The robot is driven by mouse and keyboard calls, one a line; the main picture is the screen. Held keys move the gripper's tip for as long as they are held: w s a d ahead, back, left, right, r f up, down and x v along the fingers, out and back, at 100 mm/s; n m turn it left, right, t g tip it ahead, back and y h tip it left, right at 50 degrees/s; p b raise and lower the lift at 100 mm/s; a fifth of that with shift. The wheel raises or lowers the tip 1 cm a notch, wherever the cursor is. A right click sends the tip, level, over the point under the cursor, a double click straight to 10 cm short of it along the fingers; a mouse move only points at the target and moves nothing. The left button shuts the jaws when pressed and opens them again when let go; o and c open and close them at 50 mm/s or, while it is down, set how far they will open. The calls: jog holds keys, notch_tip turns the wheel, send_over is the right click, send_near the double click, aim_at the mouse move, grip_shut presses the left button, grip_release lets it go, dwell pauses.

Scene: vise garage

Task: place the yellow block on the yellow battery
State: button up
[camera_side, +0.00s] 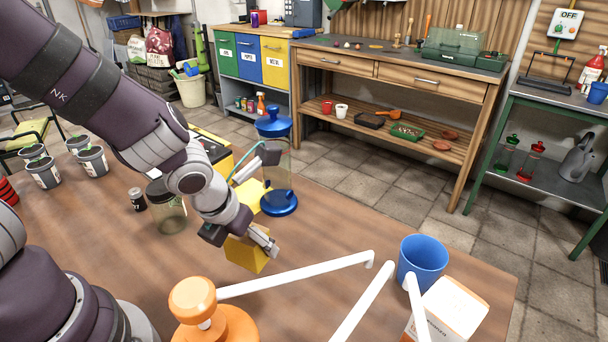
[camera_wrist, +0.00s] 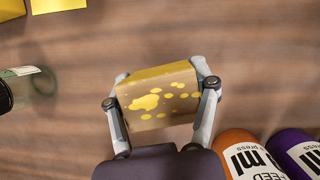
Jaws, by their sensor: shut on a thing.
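A yellow block (camera_side: 244,256) is between the fingers of my gripper (camera_side: 246,238), close above the brown table; I cannot tell whether it touches the table. In the wrist view the block (camera_wrist: 158,98) has a tan face with yellow blotches, and a finger of my gripper (camera_wrist: 161,78) presses on each side. A yellow and black box that looks like the yellow battery (camera_side: 238,158) stands farther back, partly hidden by my arm. The block is in front of it and apart from it.
A second yellow block (camera_side: 250,190) is near the blue-capped clear cylinder (camera_side: 277,170). A glass jar (camera_side: 168,212) stands left of my gripper. White rods (camera_side: 300,273), a blue cup (camera_side: 422,258), a white box (camera_side: 452,308) and an orange knobbed object (camera_side: 193,300) occupy the front.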

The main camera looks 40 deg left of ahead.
jog(key=s+a+r+n+g+y, duration=0.1)
jog(key=a+r+n, duration=0.1)
jog(key=a, duration=0.4)
jog(key=s+a+r+n+y, duration=0.1)
jog(key=a+r+n, duration=0.2)
jog(key=a+n, duration=0.2)
jog(key=s+a+r+n+g+y, duration=0.1)
jog(key=a+n, duration=0.3)
jog(key=a, duration=0.5)
jog(key=shift+s+r+g, duration=0.1)
jog(key=shift+r+g, duration=0.2)
jog(key=shift+r, duration=0.45)
jog(key=w+a, duration=0.3)
jog(key=w, duration=0.1)
jog(key=w+a+f, duration=0.1)
jog(key=w+a, duration=0.2)
jog(key=w, duration=0.1)
jog(key=w+a, duration=0.3)
jog(key=w, duration=0.1)
jog(key=shift+w+f, duration=0.25)
jog(key=shift+f, duration=1.8)
jog(key=shift+f, duration=0.15)
jog(key=o, duration=1.2)
jog(key=shift+c, duration=0.2)
